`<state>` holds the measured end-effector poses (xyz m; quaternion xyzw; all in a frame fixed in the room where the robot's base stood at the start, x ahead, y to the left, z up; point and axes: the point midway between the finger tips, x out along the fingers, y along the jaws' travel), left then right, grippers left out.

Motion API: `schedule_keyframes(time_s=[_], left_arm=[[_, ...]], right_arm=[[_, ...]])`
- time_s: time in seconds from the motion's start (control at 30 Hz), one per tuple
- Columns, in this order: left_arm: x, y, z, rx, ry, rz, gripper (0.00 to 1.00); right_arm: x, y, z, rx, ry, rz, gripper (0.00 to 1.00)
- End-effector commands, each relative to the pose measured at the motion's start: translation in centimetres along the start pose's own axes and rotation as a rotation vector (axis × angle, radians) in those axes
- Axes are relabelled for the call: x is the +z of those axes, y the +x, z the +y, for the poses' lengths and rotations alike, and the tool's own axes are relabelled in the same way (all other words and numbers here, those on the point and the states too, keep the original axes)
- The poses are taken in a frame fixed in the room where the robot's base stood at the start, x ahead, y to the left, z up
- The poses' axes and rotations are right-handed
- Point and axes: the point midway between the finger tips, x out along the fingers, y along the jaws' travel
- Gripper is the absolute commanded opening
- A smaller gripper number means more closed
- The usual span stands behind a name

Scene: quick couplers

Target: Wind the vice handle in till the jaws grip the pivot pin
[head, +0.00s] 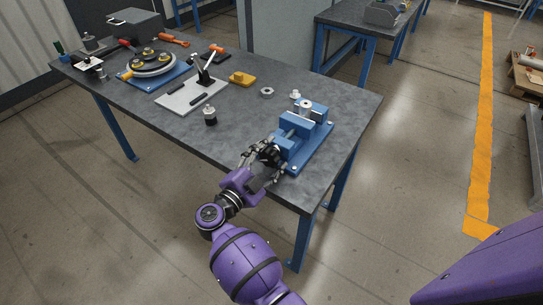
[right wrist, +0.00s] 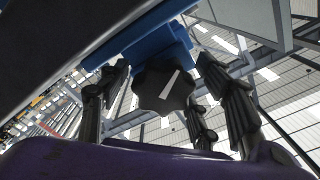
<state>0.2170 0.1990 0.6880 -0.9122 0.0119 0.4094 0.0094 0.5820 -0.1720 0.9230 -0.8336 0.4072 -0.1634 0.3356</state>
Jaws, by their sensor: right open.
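The blue vice (head: 307,149) stands at the near right part of the grey table. The pivot pin (head: 305,106), a pale metal cylinder, stands upright between its two blue jaws; whether both jaws touch it I cannot tell. The vice handle (right wrist: 160,87) is a dark lobed knob with a white mark, in the middle of the right wrist view. My right gripper (head: 263,161) is at the handle end of the vice. Its dark fingers (right wrist: 165,105) are open and spread around the knob; no firm contact shows. In the head view the fingers mostly hide the knob. My left gripper is not in view.
The table (head: 245,115) also holds a small round dark-and-silver part (head: 210,116), a metal ring (head: 267,92), a yellow block (head: 241,79) and a light plate with a toggle clamp (head: 190,96). The table's front edge runs just below my right gripper.

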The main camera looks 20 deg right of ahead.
Motion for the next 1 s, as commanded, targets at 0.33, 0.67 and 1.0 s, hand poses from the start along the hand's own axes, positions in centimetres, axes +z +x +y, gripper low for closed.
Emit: schedule_keyframes(time_s=[0.33,0.67,1.0], left_arm=[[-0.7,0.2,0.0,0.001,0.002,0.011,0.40],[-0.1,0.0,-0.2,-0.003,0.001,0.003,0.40],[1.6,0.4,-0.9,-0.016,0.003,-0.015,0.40]], right_arm=[[0.0,0.2,0.1,0.000,-0.001,0.000,0.50],[0.1,0.2,0.2,0.002,0.001,0.000,0.15],[0.3,0.2,0.5,0.006,0.232,-0.001,0.15]])
